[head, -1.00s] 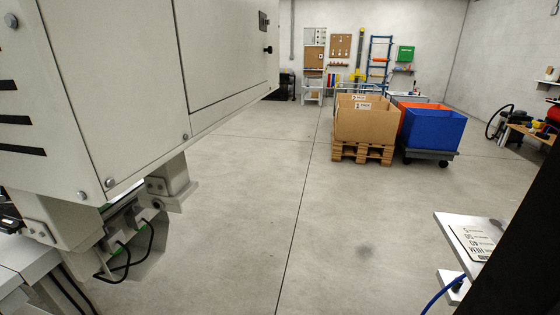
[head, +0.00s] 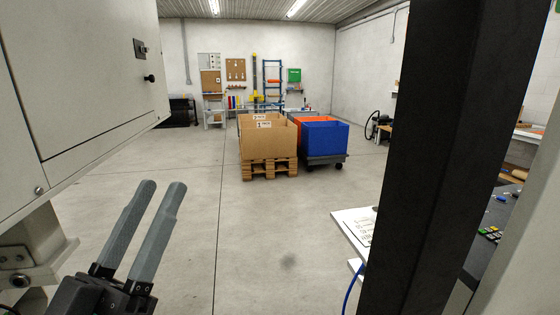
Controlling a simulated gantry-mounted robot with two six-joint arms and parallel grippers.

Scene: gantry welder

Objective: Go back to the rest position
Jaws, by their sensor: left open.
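My left gripper (head: 160,187) shows at the lower left of the head view. Its two grey fingers point up and away, with a narrow gap between them. It is open and nothing is between the fingers. It is in front of the bare floor, close to the white machine cabinet (head: 80,75) on the left. My right gripper is not in view.
A black post (head: 425,150) stands close on the right. A white panel (head: 352,230) with a printed plate juts out beside it. Farther off are a cardboard box (head: 262,142) on a wooden pallet (head: 268,170) and a blue bin (head: 325,138) on a cart. The middle floor is clear.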

